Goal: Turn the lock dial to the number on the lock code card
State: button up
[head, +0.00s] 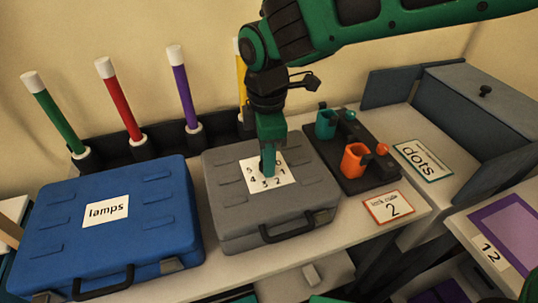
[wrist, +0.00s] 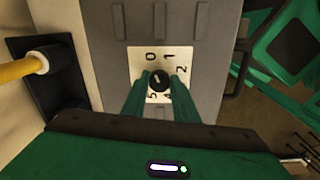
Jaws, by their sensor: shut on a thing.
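The lock dial is a black round knob (wrist: 159,81) on a white number plate (head: 280,182), on the lid of the grey case (head: 225,215). The plate carries the numbers 0 to 5; in the wrist view 0, 1 and 2 show clearly and the 3 is hidden behind a finger. My gripper (head: 267,165) points down onto the plate, its green fingers on either side of the knob and shut on it. A small pale mark shows on the knob, but I cannot tell exactly which number it faces. The lock code card (head: 388,207), orange-edged, reads 2.
A blue case (head: 150,235) labelled "lamps" lies left of the grey case. Several coloured wands stand in a dark rack (head: 120,145) behind.

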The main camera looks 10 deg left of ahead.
jog(key=shift+w+m, duration=0.25)
jog(key=shift+m, duration=0.15)
jog(key=m, duration=0.3)
jog(key=shift+r+m, duration=0.1)
jog(key=shift+m, duration=0.3)
jog(key=m, duration=0.4)
jog(key=shift+m, duration=0.3)
jog(key=m, duration=0.4)
jog(key=shift+w+m, duration=0.1)
jog(key=shift+m, duration=0.2)
jog(key=shift+m+h, duration=0.3)
jog(key=shift+m, duration=1.8)
jog(key=o, duration=1.1)
jog(key=shift+c, duration=0.2)
jog(key=shift+s, duration=0.2)
jog(key=shift+a, duration=0.1)
